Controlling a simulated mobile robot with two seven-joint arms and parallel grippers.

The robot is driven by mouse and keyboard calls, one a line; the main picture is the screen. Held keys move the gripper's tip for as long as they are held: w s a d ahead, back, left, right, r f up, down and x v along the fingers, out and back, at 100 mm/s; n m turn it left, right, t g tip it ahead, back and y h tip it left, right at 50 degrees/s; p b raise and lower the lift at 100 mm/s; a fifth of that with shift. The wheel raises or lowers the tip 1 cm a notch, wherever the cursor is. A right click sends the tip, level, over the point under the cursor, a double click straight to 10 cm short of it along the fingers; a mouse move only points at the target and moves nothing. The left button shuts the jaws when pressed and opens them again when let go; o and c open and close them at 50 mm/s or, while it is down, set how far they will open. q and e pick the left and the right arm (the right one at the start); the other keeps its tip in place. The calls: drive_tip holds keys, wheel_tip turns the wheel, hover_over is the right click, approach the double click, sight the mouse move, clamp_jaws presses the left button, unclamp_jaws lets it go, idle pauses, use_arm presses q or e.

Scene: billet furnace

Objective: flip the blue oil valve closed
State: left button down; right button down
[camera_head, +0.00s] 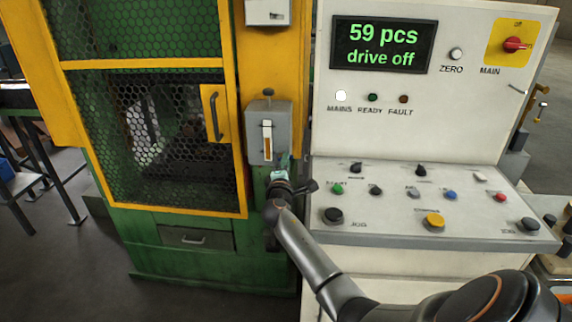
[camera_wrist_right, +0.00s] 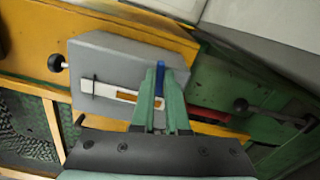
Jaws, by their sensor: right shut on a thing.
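The blue oil valve (camera_wrist_right: 160,78) shows in the right wrist view as a narrow blue lever in front of the lower right part of a grey box (camera_wrist_right: 110,62). My right gripper (camera_wrist_right: 162,96) has its green fingers shut on the blue lever. In the head view, the grey box (camera_head: 262,145) is mounted on the yellow post, and my right gripper (camera_head: 283,166) is at its lower right corner. The gripper hides the valve there. My left gripper is in neither view.
The control panel (camera_head: 420,195) with several buttons stands right of the valve. A yellow-framed mesh door (camera_head: 154,65) with a handle (camera_head: 215,112) is at left. A red bar (camera_wrist_right: 208,116) and a black-knobbed lever (camera_wrist_right: 241,105) lie right of my fingers in the wrist view.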

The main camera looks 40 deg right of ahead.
drive_tip(key=m+b, duration=0.2)
drive_tip(key=shift+f+m, duration=0.25)
drive_tip(key=shift+m, duration=0.05)
drive_tip(key=c, duration=0.9)
unclamp_jaws()
drive_tip(key=shift+s+a, duration=0.1)
drive_tip(key=v, duration=1.2)
drive_tip(key=shift+s+a, duration=0.1)
drive_tip(key=shift+a, duration=0.05)
